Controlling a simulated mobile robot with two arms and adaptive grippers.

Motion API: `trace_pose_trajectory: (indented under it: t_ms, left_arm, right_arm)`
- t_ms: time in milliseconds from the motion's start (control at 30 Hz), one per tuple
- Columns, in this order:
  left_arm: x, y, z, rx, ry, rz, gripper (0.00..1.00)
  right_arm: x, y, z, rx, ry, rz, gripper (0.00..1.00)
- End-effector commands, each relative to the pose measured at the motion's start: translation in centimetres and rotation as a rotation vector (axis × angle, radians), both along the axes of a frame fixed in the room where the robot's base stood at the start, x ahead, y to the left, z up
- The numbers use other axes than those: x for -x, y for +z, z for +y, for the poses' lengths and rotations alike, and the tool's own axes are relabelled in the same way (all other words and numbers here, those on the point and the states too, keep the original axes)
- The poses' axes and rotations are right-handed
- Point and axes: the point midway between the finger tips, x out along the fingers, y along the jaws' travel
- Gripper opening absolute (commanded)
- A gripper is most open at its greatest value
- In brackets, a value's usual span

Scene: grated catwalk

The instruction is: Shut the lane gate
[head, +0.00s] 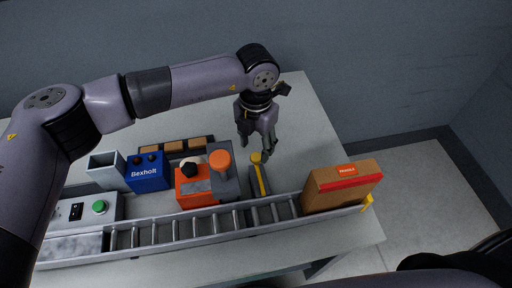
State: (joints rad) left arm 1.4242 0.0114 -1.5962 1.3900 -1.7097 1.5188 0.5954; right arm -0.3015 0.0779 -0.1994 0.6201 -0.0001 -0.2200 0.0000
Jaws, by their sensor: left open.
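The lane gate appears to be the dark bar with a yellow stripe (261,181), with a yellow knob (256,157) at its far end. The bar points away from the roller lane (190,228), and its near end reaches the lane's far rail. My left gripper (256,152) hangs fingers down at the knob, its fingers apart. I cannot tell whether a finger touches the knob. My right gripper is not in view.
A brown carton with red tape (340,187) sits at the lane's right end, beside a yellow end piece (367,202). Left of the gate stand an orange-capped post (220,161), an orange box (195,194) and a blue box (148,175). The table (312,135) is clear behind the carton.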

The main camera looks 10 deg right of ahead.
Motion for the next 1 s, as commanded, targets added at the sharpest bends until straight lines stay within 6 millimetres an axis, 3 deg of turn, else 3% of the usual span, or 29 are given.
trace_pose_trajectory:
  t_ms: [300,633,1000]
  left_arm:
    - [0.0,-3.6,0.0,0.001,0.000,0.001,0.46]
    - [0.0,-4.0,0.0,0.001,-0.001,-0.001,0.45]
    - [0.0,-3.9,0.0,0.001,-0.001,-0.001,0.21]
  right_arm:
    - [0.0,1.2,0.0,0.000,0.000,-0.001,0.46]
    - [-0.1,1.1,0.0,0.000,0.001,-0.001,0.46]
    - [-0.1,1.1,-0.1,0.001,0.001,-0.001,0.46]
